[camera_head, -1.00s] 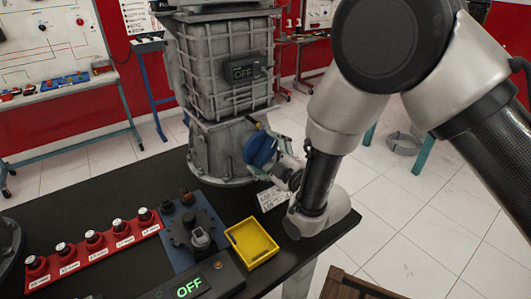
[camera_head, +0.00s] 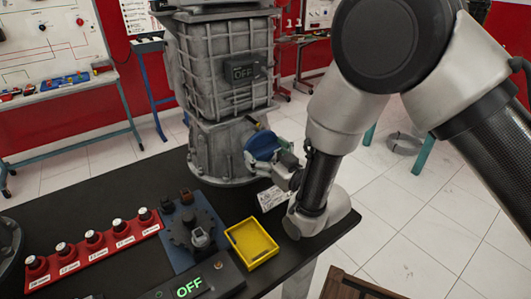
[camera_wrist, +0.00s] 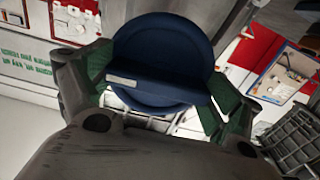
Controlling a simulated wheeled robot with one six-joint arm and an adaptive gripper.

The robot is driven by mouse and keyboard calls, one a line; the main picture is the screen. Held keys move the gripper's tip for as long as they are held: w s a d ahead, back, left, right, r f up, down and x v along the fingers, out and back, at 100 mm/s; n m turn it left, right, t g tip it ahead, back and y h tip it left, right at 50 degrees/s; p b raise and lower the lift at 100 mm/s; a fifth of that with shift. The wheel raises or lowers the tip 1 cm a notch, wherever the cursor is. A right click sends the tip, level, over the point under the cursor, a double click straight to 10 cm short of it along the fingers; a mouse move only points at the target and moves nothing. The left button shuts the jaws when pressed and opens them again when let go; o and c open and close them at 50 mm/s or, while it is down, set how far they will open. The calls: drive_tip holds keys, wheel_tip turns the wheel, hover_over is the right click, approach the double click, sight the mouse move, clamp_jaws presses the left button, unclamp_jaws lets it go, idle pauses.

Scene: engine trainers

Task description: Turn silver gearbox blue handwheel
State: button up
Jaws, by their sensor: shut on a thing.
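The blue handwheel (camera_head: 262,147) sits on the lower right side of the silver gearbox (camera_head: 222,150). In the wrist view the handwheel (camera_wrist: 163,60) is a round blue disc with a raised bar across its middle. My gripper (camera_head: 279,158) is at the handwheel from the right. In the wrist view its two green-padded fingers (camera_wrist: 155,88) stand at either side of the bar and are shut on the handwheel. The far side of the handwheel and its shaft are hidden. A small yellow-tipped part (camera_head: 258,126) shows just above the handwheel.
The gearbox stands on a black table (camera_head: 105,205). A yellow tray (camera_head: 251,243), a red strip of knobs (camera_head: 95,248) and a blue plate with a dark gear (camera_head: 193,232) lie in front. A box displaying OFF (camera_head: 190,287) is nearest.

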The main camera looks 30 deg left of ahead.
drive_tip(key=shift+f+m, duration=0.1)
drive_tip(key=shift+m, duration=1.3)
drive_tip(key=o, duration=0.7)
drive_tip(key=shift+o, duration=0.2)
drive_tip(key=shift+d, duration=0.1)
drive_tip(key=v, duration=1.2)
